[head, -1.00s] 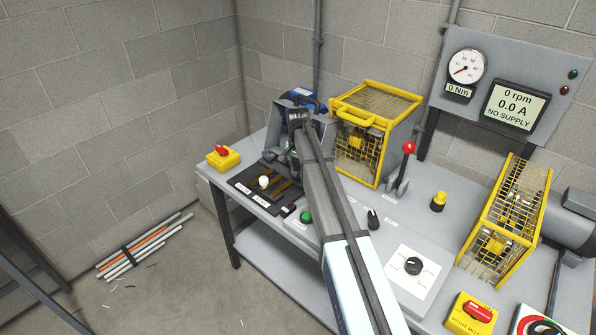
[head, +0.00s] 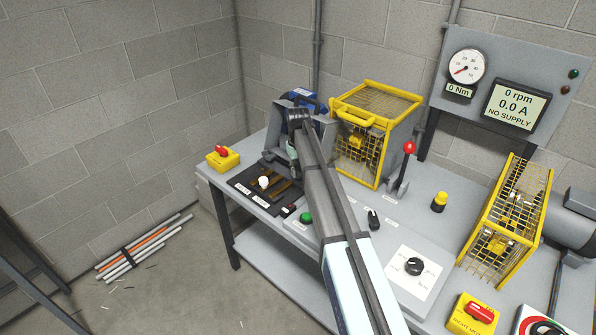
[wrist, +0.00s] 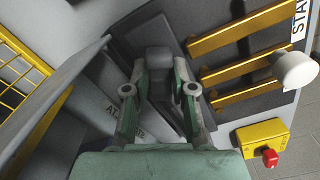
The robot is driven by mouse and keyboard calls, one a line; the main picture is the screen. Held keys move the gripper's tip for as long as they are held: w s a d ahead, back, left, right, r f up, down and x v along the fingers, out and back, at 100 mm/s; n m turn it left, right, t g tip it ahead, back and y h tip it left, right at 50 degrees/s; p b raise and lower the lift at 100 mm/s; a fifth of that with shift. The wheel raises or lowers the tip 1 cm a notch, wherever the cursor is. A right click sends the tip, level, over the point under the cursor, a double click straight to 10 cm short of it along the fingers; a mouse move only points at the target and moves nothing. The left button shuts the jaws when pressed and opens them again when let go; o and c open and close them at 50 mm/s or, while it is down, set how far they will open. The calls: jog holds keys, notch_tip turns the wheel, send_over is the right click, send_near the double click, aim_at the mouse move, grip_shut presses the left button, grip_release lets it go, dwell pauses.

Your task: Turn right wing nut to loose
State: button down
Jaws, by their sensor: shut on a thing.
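My gripper (wrist: 160,88) has its two green-grey fingers closed around a dark grey block-like piece (wrist: 160,61) in the wrist view. This piece appears to be the right wing nut; its wings and thread are hidden between the fingers. I cannot make out a second wing nut.
Brass bars (wrist: 240,66) and a white knob (wrist: 296,70) lie right of my gripper. A yellow mesh cage (head: 372,130) stands close on the right in the head view. A red-knobbed lever (head: 405,165) stands beside it.

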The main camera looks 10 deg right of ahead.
aim_at(298, 170)
jog(key=n, duration=0.5)
jog(key=shift+n, duration=0.3)
dwell(0.4)
jog(key=c, duration=1)
grip_release()
jog(key=shift+o, duration=0.2)
notch_tip(298, 170, up, 12)
